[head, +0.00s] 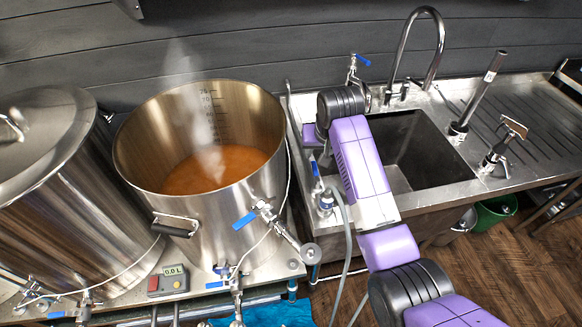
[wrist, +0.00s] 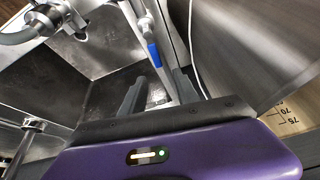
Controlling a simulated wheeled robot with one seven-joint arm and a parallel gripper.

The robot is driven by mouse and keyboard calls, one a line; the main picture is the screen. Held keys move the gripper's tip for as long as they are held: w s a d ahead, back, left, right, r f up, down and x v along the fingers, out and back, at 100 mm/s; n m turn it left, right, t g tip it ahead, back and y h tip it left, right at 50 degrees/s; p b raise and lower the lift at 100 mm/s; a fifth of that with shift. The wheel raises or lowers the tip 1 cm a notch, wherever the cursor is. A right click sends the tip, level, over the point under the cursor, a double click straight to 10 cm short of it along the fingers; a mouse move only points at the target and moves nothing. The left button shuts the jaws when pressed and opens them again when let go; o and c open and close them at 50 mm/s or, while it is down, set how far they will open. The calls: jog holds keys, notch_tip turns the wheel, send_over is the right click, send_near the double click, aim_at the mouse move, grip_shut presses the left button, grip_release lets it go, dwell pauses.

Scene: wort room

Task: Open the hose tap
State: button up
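The hose tap, as I take it, stands at the sink's front left corner in the head view, with a blue lever (head: 316,169) pointing up and a grey hose (head: 347,240) beside it. In the wrist view a blue lever (wrist: 154,54) lies just past my fingertips, roughly in line with the gap between them. My gripper (wrist: 161,80) is open and empty, its two dark fingers apart. In the head view my gripper's purple body (head: 311,135) is above the lever, and its fingers are mostly hidden. I cannot tell whether a finger touches the lever.
A steaming open kettle (head: 262,190) stands close to the left, with its own blue-handled valve (head: 244,220). The sink basin (head: 413,150) is to the right, with a tall faucet (head: 438,50). Another blue-levered tap (head: 352,68) is behind the sink. The basin looks empty.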

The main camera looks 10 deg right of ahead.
aim_at(315, 166)
jog(key=shift+n, duration=0.4)
jog(key=shift+s+d+f+p+x, duration=0.1)
jog(key=shift+s+p+x, duration=0.05)
jog(key=shift+x, duration=1.15)
jog(key=shift+s+d+f+p+x, duration=0.1)
jog(key=shift+s+x, duration=0.05)
jog(key=shift+x, duration=1.2)
jog(key=shift+s+p+x, duration=0.15)
jog(key=shift+x, duration=1.15)
jog(key=shift+c, duration=0.5)
grip_shut()
